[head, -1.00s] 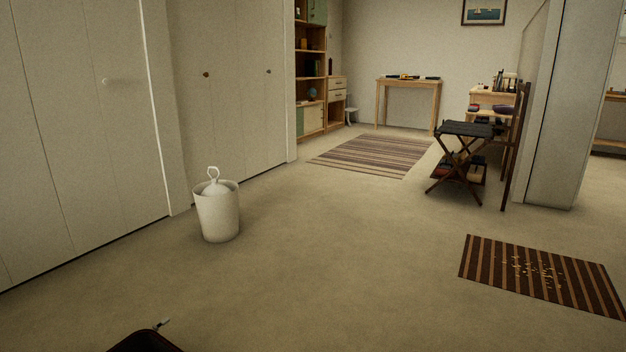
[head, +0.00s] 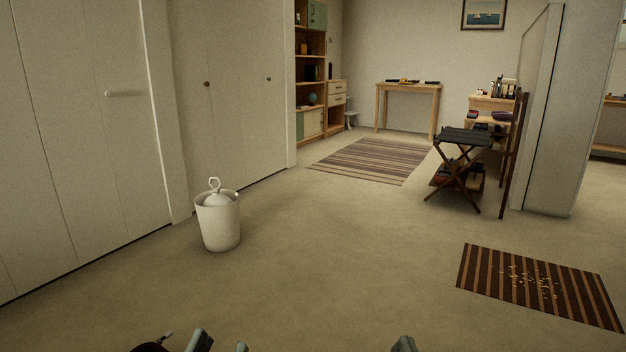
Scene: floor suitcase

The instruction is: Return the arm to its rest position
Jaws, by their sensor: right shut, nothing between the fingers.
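My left gripper (head: 221,344) only just enters the head view at the bottom edge, left of the middle. Two grey-green tips show there with a gap between them; the rest is cut off, so I cannot tell how far it is open. My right gripper (head: 404,344) shows as one small grey-green tip at the bottom edge, right of the middle. It is shut with nothing in it. Both arms are otherwise out of view below.
A white bin (head: 218,225) stands near the closet doors (head: 75,150). A striped brown mat (head: 538,287) with pale crumbs lies at the right. A folding stool (head: 464,165) stands by a pillar (head: 565,120). The floor between is clear.

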